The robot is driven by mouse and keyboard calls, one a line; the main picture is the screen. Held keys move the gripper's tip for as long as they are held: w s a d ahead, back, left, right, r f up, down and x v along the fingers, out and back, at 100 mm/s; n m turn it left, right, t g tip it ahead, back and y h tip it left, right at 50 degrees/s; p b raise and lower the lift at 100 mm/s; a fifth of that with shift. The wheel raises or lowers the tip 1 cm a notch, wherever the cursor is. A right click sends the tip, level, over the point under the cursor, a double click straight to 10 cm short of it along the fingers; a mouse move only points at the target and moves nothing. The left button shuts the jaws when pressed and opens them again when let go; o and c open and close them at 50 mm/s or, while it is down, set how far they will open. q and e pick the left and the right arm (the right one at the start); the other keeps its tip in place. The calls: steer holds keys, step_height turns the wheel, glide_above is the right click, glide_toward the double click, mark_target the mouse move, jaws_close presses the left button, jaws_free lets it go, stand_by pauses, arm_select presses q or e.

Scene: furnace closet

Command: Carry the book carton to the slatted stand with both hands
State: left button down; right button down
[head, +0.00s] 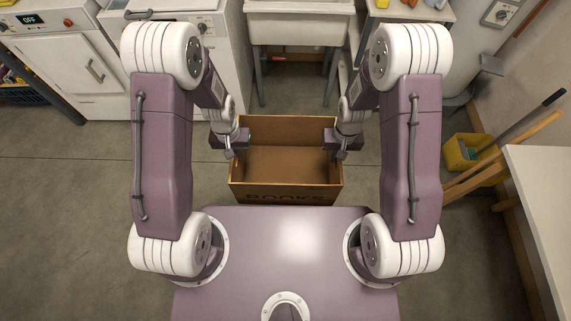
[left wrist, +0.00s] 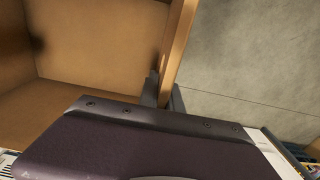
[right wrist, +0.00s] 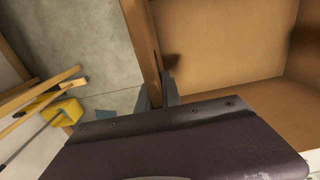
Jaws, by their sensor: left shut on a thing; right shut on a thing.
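The book carton (head: 287,160) is an open, empty brown box with dark lettering on its near side, held in front of my body. My left gripper (head: 230,152) is shut on the carton's left wall. In the left wrist view the wall (left wrist: 181,45) runs between the fingers (left wrist: 162,92). My right gripper (head: 342,152) is shut on the right wall, and the right wrist view shows that wall (right wrist: 146,50) between its fingers (right wrist: 158,92). I cannot make out the slatted stand for sure; some wooden slats (head: 500,165) show at the right, partly cut off by a white surface.
A white sink (head: 300,25) and white appliances (head: 75,60) stand along the back. A yellow bucket (head: 462,152) stands at the right beside a white-topped counter (head: 545,200). Grey floor (head: 60,230) is clear at the left.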

steer(key=w+f+b, duration=0.2)
steer(key=f+b, duration=1.4)
steer(key=f, duration=0.4)
steer(key=w+f+b, duration=0.2)
steer(key=f+b, duration=1.5)
steer(key=f, duration=0.2)
steer(key=w+f+b, duration=0.2)
steer(key=f+b, duration=1.5)
steer(key=f, duration=0.3)
steer(key=shift+w+f, duration=0.3)
steer(key=shift+f, duration=0.05)
steer(key=shift+w+d+r, duration=0.1)
